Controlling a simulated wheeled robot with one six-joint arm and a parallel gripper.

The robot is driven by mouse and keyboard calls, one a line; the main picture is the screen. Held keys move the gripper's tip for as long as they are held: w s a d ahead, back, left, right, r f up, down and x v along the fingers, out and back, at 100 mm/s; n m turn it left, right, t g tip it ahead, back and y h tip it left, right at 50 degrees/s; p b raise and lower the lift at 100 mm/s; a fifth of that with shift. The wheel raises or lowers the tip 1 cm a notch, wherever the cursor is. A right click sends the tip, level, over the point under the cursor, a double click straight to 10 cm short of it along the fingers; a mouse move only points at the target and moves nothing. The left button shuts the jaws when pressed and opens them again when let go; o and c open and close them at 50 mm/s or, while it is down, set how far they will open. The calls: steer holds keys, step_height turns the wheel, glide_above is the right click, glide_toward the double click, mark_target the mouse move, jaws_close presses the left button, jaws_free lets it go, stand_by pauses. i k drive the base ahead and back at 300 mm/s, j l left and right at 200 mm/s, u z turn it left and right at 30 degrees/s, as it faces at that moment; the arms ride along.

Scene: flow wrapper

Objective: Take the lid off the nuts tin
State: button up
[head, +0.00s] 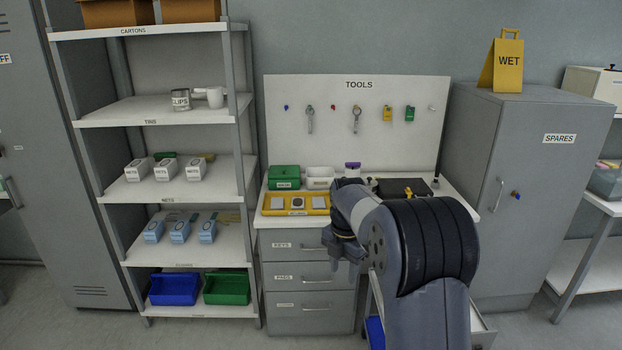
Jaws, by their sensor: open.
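I cannot pick out a tin with a readable nuts label. A grey tin reading CLIPS (181,101) stands upright on the tins shelf, beside a white cup-like item (214,97) with a part sticking out to its left. A small white container with a purple top (352,168) stands on the workbench behind my arm, its lower part hidden and its label not readable. My gripper (346,264) is open, pointing down in front of the bench drawers, with no object visible in it. It is well apart from the tins shelf.
The bench holds a green box (284,177), a white bin (320,177), a yellow tray (273,204) and a black case (399,187). The shelf rack (105,196) stands left, with small cartons and blue and green bins. A grey cabinet (527,205) stands right. Floor is clear before the rack.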

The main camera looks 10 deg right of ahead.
mark_target(369, 181)
steer(key=i+j+u, duration=0.55)
steer(key=i+u, duration=0.4)
steer(key=i+z, duration=0.4)
steer(key=i+j+z, duration=0.15)
steer(key=i+z, duration=0.2)
steer(key=i+l+z, duration=0.25)
steer(key=z, duration=0.2)
steer(key=i+l+z, duration=0.1)
steer(key=i+z, duration=0.65)
steer(key=z, duration=0.2)
steer(key=i+z, duration=0.1)
steer(key=i, duration=0.15)
